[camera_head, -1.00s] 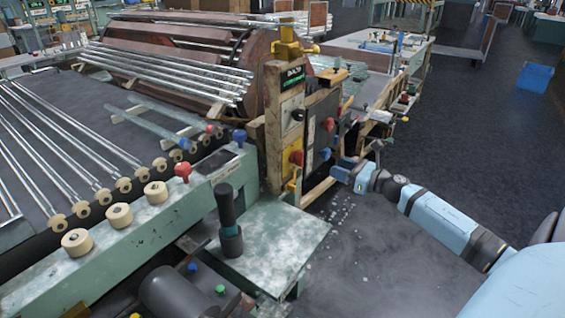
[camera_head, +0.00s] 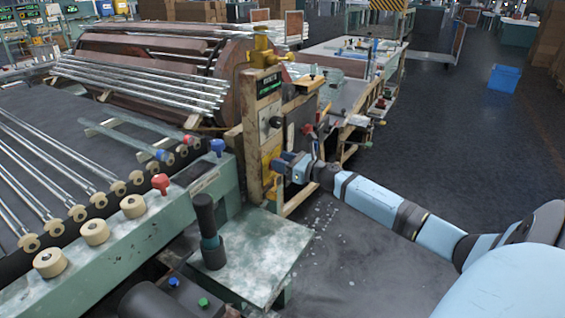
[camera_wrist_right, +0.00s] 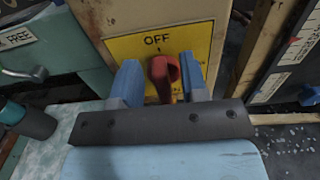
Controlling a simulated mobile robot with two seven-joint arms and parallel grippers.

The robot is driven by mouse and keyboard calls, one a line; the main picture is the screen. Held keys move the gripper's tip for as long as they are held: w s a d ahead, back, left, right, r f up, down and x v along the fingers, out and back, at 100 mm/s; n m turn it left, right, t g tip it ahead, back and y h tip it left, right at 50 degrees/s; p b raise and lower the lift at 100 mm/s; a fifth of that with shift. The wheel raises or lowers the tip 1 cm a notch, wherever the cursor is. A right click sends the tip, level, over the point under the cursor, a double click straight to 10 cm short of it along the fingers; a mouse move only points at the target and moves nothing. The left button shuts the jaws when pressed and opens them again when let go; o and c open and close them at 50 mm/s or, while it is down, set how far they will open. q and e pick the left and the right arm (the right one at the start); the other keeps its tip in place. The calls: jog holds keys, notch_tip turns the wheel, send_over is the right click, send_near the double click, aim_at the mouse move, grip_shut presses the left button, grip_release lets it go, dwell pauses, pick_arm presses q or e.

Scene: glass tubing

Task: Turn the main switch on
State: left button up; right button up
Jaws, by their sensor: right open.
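The main switch is a red handle (camera_wrist_right: 164,76) on a yellow plate (camera_wrist_right: 201,40) marked OFF, seen in the right wrist view. The handle is below the word OFF. My right gripper (camera_wrist_right: 159,66) is open, with one blue finger on each side of the handle. I cannot tell whether either finger touches it. In the head view my right gripper (camera_head: 283,162) is at the yellow plate (camera_head: 266,172) on the wooden control post (camera_head: 253,132), and it hides the red handle there. My left gripper is not in view.
A dark panel with red controls (camera_head: 308,130) stands just right of the post.

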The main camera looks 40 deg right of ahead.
jog(key=shift+c, duration=0.2)
grip_shut()
